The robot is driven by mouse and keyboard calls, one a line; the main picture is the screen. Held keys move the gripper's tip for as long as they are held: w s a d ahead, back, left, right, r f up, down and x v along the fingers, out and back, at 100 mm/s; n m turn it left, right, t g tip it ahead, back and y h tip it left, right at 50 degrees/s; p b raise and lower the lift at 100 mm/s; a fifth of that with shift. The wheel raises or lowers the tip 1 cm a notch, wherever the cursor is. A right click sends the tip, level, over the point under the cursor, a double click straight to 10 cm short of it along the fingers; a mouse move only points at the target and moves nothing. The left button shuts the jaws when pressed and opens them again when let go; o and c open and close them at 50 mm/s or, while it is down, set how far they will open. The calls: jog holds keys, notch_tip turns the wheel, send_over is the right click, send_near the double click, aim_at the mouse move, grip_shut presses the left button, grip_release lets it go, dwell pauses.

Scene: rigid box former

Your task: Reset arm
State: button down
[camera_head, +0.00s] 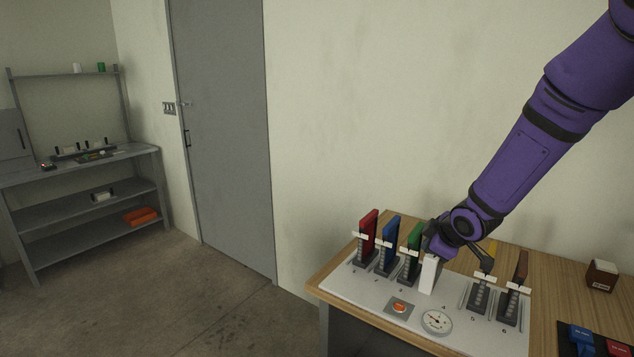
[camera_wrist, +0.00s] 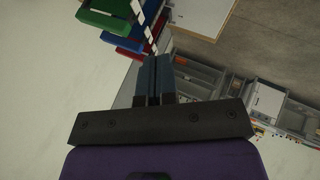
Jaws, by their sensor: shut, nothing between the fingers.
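My purple arm comes in from the upper right in the head view. Its gripper (camera_head: 437,243) is over the lever panel (camera_head: 350,283), between the green lever (camera_head: 414,238) and the yellow lever (camera_head: 490,252). In the wrist view the fingers of my gripper (camera_wrist: 153,68) are together and empty. A white upright block (camera_head: 430,276) shows just below my gripper in the head view; I cannot tell whether they touch. The red lever (camera_head: 369,227) and blue lever (camera_head: 390,232) stand left of the green one. A brown lever (camera_head: 520,268) stands at the right.
The panel also carries an orange button (camera_head: 398,308) and a round dial (camera_head: 437,322). A wooden table (camera_head: 560,290) bears it, with a small brown box (camera_head: 601,275) at right. A grey shelf unit (camera_head: 80,220) and door (camera_head: 222,130) are farther left, with open floor before them.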

jog(key=s+d+r+m+h, duration=0.2)
jog(key=s+d+r+m, duration=0.15)
jog(key=s+r, duration=0.5)
jog(key=s+r+m+g, duration=0.1)
jog(key=s+r+m, duration=0.2)
jog(key=s, duration=0.5)
jog(key=s+r+m, duration=0.3)
jog(key=s+r, duration=0.2)
jog(key=s, duration=0.4)
jog(key=s+a+r+m+g, duration=0.1)
jog(key=s+r+m, duration=0.2)
jog(key=s, duration=0.6)
jog(key=shift+r+g, duration=0.3)
jog(key=shift+r, duration=0.55)
jog(key=shift+w, duration=0.1)
